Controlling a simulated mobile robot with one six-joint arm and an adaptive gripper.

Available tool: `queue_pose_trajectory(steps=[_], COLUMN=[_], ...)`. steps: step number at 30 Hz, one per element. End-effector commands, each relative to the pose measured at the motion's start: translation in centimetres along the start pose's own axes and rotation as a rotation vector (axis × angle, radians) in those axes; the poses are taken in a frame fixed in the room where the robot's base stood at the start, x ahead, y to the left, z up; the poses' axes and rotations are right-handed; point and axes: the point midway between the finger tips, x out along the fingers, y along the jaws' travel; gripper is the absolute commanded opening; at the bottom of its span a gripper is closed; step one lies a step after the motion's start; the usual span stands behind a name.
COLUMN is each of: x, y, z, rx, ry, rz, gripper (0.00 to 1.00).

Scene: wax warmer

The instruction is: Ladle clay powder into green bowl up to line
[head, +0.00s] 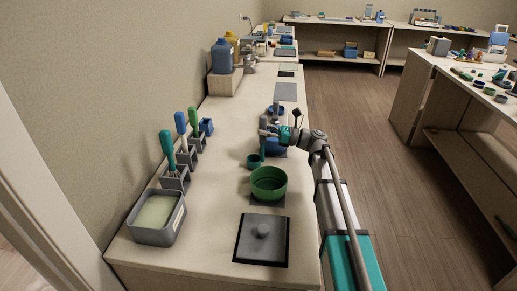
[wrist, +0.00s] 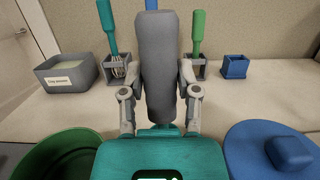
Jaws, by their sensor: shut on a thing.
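My gripper (head: 268,128) is over the counter beyond the green bowl (head: 268,184). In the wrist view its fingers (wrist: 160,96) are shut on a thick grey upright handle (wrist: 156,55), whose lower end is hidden. A small green cup (head: 254,161) shows below the gripper in the head view; I cannot tell whether it belongs to the handle. The bowl stands on a dark mat and also shows at the lower left of the wrist view (wrist: 50,158). I cannot make out its line. Pale powder (head: 156,212) fills a labelled grey tub (head: 154,236) at the near left.
Teal (head: 167,148), blue (head: 181,124) and green (head: 194,119) handled tools stand in grey holders along the wall. A small blue box (head: 206,126) is beyond them. A blue lid (wrist: 245,145) lies right of my gripper. A grey knobbed lid (head: 250,247) lies near the front edge.

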Motion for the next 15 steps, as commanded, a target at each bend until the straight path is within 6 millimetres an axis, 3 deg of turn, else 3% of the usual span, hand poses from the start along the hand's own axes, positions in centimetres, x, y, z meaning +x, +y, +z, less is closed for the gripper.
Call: queue_pose_trajectory(steps=[1, 15], x=[0.2, 1.1], y=[0.0, 0.0], z=[1.0, 5.6], rx=[0.0, 0.0], ry=[0.0, 0.0], rz=[0.0, 0.0], gripper=[0.0, 0.0])
